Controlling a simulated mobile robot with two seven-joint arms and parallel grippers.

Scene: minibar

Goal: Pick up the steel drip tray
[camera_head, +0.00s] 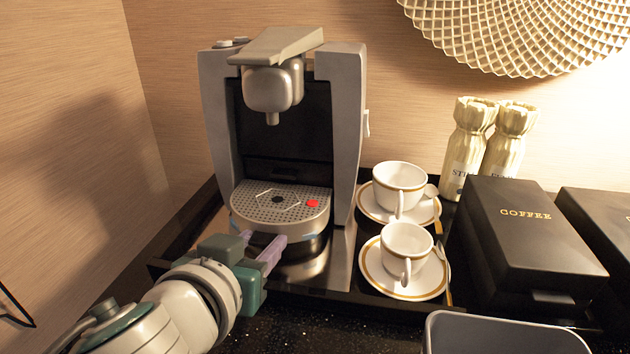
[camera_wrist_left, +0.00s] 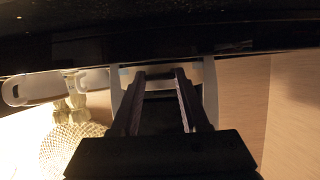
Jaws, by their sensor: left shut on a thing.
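The steel drip tray (camera_head: 262,218) is a rounded, perforated grey tray with a red dot on its right side. It sits level at the front of the coffee machine (camera_head: 345,130), under the spout. My left gripper (camera_head: 266,239) reaches in from the lower left, its pale fingers at the tray's front edge. It is shut on the tray's front, with the fingers somewhat apart. In the left wrist view the two dark fingers (camera_wrist_left: 158,74) point toward the machine; their exact contact is hard to see. My right gripper is not in view.
Two white, gold-rimmed cups (camera_head: 399,180) (camera_head: 405,242) on saucers stand right of the machine on a black tray (camera_head: 365,305). Two gold bottles (camera_head: 467,150) (camera_head: 508,145) and a black coffee box (camera_head: 525,245) are farther right. A grey container (camera_head: 500,335) is at the lower right.

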